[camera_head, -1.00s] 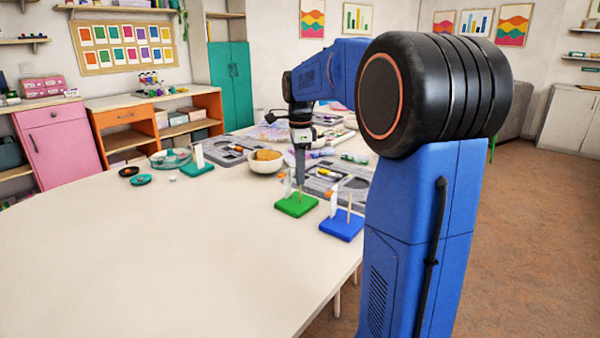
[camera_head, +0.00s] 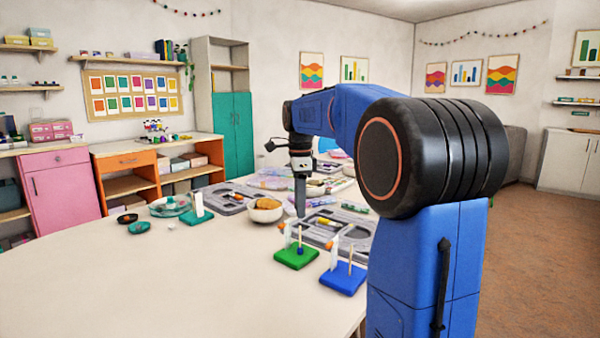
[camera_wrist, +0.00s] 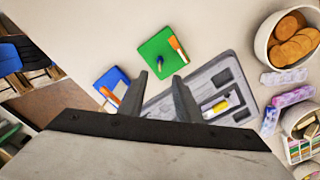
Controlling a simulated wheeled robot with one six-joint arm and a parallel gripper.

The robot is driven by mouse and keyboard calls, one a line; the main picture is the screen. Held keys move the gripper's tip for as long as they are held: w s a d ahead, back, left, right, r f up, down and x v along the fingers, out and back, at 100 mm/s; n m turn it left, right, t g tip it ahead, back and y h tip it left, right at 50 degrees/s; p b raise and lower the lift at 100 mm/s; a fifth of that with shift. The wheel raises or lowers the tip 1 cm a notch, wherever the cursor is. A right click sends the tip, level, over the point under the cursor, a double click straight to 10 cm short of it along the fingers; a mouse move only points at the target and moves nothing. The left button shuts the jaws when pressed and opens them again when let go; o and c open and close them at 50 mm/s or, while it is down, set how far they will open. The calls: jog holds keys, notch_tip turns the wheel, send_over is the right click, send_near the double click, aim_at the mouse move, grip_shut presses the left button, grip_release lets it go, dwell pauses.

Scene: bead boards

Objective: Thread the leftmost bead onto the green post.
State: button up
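The green board (camera_head: 297,259) stands on the table with an upright post (camera_head: 300,233). A small dark blue bead (camera_head: 300,250) shows low on that post, apparently around it. In the wrist view the green board (camera_wrist: 150,47) shows the blue bead (camera_wrist: 158,60) in its middle. My gripper (camera_head: 300,215) points down above and behind the board, clear of the post top as far as I can tell. In the wrist view my gripper (camera_wrist: 160,76) has its two fingers apart, with nothing between them.
A blue board (camera_head: 337,282) with its own post stands right of the green one. A grey tray (camera_head: 318,233) with small coloured pieces lies behind, beside a white bowl (camera_head: 262,215). White cards with orange marks stand on the boards. The front left table (camera_head: 140,290) is clear.

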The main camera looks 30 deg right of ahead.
notch_tip(320, 180, up, 11)
dwell(0.4)
jog(key=shift+s, duration=0.1)
dwell(0.5)
